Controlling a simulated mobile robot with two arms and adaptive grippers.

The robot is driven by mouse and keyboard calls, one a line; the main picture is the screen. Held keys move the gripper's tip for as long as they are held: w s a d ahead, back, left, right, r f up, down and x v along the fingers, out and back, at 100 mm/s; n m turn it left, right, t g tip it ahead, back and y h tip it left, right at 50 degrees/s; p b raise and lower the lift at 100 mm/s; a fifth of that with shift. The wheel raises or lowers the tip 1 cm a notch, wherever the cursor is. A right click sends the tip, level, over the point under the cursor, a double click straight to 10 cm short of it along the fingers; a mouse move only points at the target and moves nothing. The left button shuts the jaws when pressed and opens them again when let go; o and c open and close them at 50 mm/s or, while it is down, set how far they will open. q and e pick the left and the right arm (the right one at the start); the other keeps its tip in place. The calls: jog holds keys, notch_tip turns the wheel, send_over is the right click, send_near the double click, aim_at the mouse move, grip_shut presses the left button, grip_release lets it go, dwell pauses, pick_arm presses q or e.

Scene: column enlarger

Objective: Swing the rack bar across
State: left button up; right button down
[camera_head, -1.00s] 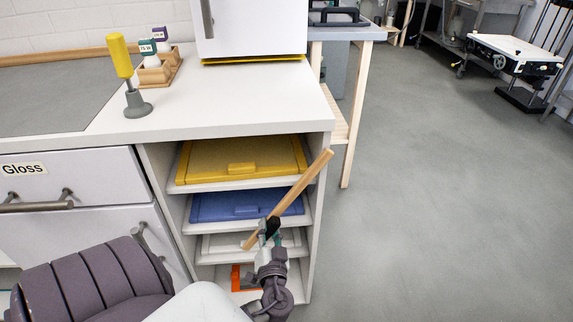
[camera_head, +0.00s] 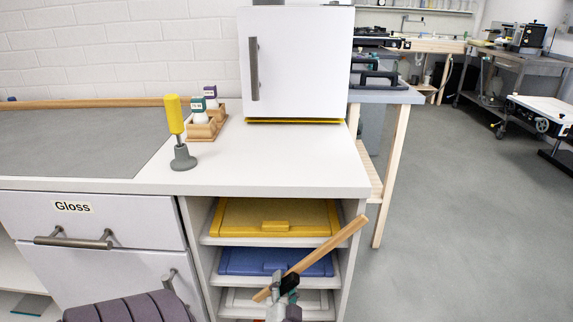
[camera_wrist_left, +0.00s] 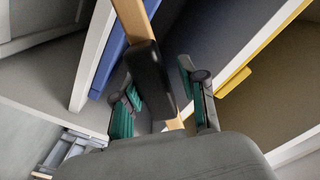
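The rack bar (camera_head: 330,245) is a light wooden bar slanting across the front of the open shelf rack in the head view. Its upper end is at the right, just below the worktop corner. It also shows in the wrist view (camera_wrist_left: 131,22), with a black grip (camera_wrist_left: 150,80) around it. My left gripper (camera_head: 287,284) is at the bar's lower part. In the wrist view its teal-padded fingers (camera_wrist_left: 160,90) stand on either side of the black grip, with a gap showing at the right finger. The right gripper is not in view.
The rack holds a yellow tray (camera_head: 240,217), a blue tray (camera_head: 240,262) and a pale tray below. A yellow-handled tool (camera_head: 174,115) and a small wooden bottle holder (camera_head: 207,128) stand on the worktop (camera_head: 270,175). Open floor (camera_head: 455,220) lies to the right.

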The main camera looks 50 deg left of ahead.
pick_arm(q)
jog(key=shift+o, duration=0.6)
jog(key=shift+s+d+f, duration=0.1)
jog(key=shift+s+d, duration=0.05)
jog(key=shift+d, duration=0.05)
jog(key=v, duration=1.1)
jog(key=shift+s+d, duration=0.2)
